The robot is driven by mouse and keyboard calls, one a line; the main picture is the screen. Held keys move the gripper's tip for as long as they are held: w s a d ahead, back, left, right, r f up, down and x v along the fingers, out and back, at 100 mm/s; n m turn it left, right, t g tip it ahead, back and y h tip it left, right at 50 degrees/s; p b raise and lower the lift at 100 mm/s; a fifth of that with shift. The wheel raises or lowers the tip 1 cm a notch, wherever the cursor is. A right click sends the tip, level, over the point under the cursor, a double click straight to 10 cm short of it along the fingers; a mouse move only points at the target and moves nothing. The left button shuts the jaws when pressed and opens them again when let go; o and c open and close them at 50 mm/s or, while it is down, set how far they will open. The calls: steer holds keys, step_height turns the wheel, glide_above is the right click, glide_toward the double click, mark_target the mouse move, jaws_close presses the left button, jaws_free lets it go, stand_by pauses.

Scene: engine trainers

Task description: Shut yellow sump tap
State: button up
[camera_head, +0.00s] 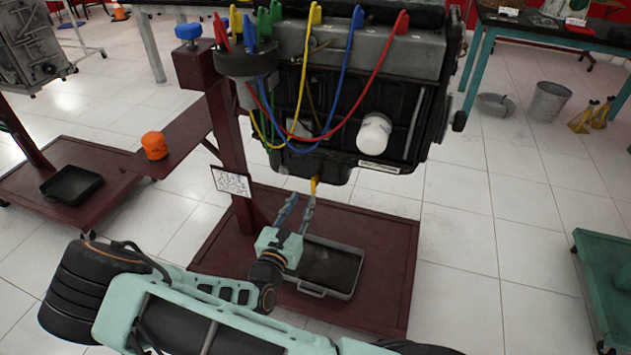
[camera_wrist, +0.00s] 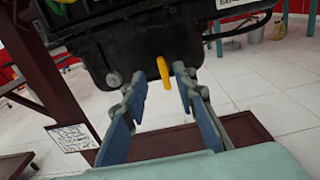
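The yellow sump tap (camera_head: 314,186) hangs under the black sump at the bottom of the engine (camera_head: 345,90). In the wrist view the tap handle (camera_wrist: 163,72) points down, a little ahead of my fingertips and between them. My gripper (camera_head: 299,203) is below the sump, pointing up at the tap. In the wrist view my gripper (camera_wrist: 158,88) is open, with one blue-padded finger on each side and nothing held. The wrist view shows gaps between the handle and both fingers. I cannot tell how far ahead the handle is.
A grey drain pan (camera_head: 345,290) sits on the dark red stand base (camera_head: 385,270) below the sump. The stand's post with a white label (camera_head: 232,181) is left of my gripper. An orange filter (camera_head: 154,145) stands on a side shelf. Open floor lies to the right.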

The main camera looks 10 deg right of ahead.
mark_target(312, 182)
steer(key=b+x, duration=0.1)
steer(key=x, duration=0.8)
steer(key=shift+w+d+b, duration=0.15)
steer(key=shift+w+b, duration=0.05)
steer(key=shift+b, duration=0.15)
jaws_close()
